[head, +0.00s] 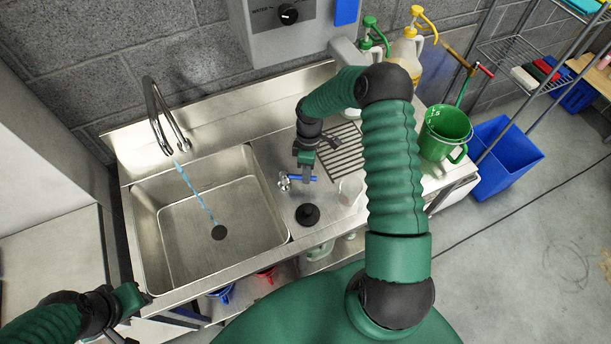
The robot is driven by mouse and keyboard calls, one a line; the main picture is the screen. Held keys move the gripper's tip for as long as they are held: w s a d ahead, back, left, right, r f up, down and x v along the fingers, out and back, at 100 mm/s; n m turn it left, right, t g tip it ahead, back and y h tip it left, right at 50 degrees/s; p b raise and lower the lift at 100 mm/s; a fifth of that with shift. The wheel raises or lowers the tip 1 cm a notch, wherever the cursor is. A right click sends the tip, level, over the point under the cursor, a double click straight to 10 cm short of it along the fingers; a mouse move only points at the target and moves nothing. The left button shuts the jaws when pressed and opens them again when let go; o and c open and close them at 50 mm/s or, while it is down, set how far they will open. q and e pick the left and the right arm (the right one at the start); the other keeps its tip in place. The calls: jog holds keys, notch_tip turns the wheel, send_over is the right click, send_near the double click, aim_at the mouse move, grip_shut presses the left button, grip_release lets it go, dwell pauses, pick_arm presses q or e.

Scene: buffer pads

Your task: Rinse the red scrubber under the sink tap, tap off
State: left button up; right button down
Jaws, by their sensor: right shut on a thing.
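The sink tap (160,125) rises at the back left of the steel sink (165,225). A blue water stream runs from its spout to the dark drain in the basin. My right gripper (305,172) is over the counter right of the basin, shut on a small blue-handled metal fitting (301,178); its fingers partly hide the grip. My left gripper (130,312) is low at the left, by the sink's front corner; its jaw opening is unclear. A small red block (545,69) on the rack at the right may be the red scrubber; I cannot tell. No red scrubber shows in the basin.
A black plunger-like piece (308,214) and a clear cup (350,188) stand on the counter. A green bucket (445,132), a blue bin (505,150) and pump bottles (408,50) are to the right. A grey control box (285,25) hangs above the counter.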

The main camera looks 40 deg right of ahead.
jog(key=shift+w+d+r, duration=0.2)
jog(key=shift+w+d, duration=0.05)
jog(key=shift+d, duration=0.1)
jog(key=c, duration=1.7)
grip_release()
jog(key=o, duration=0.3)
jog(key=shift+s, duration=0.1)
jog(key=shift+s+f, duration=0.1)
jog(key=shift+w+r, duration=0.2)
jog(key=shift+r, duration=0.15)
jog(key=r+b, duration=0.1)
jog(key=r, duration=0.4)
jog(key=w+d+r+b, duration=0.1)
jog(key=r, duration=0.4)
jog(key=w+d+r+b, duration=0.1)
jog(key=r, duration=0.4)
jog(key=shift+d+r, duration=0.15)
jog(key=shift+r, duration=0.2)
